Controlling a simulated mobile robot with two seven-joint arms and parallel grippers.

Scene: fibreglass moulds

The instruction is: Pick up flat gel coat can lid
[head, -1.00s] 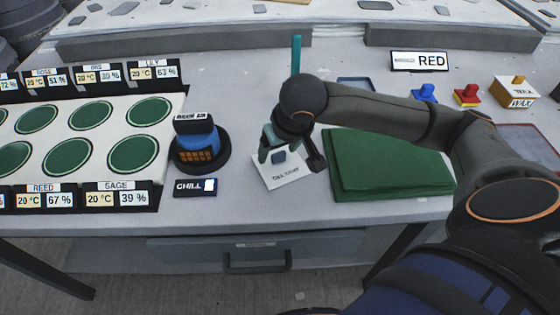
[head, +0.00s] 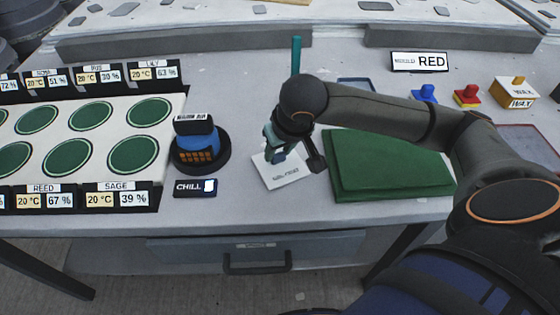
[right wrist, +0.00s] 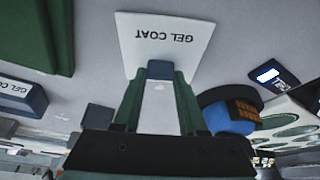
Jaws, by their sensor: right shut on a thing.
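The flat gel coat lid (head: 282,177) is a white square plate lettered on top, on the grey bench between the round blue device and the green slab. In the right wrist view the lid (right wrist: 165,50) reads GEL COAT, and a small dark block (right wrist: 160,70) shows between my fingertips over its near part. My right gripper (head: 273,150) is at the lid's far left part, shut on the lid by that small block. The fingers hide the block in the head view. I cannot tell whether the plate is clear of the bench. My left gripper is not in view.
A blue device on a dark round base (head: 200,155) and a CHILL card (head: 195,188) are to the left. The green slab (head: 390,165) is close on the right. A teal upright rod (head: 296,55) stands behind. The bench's front edge is clear.

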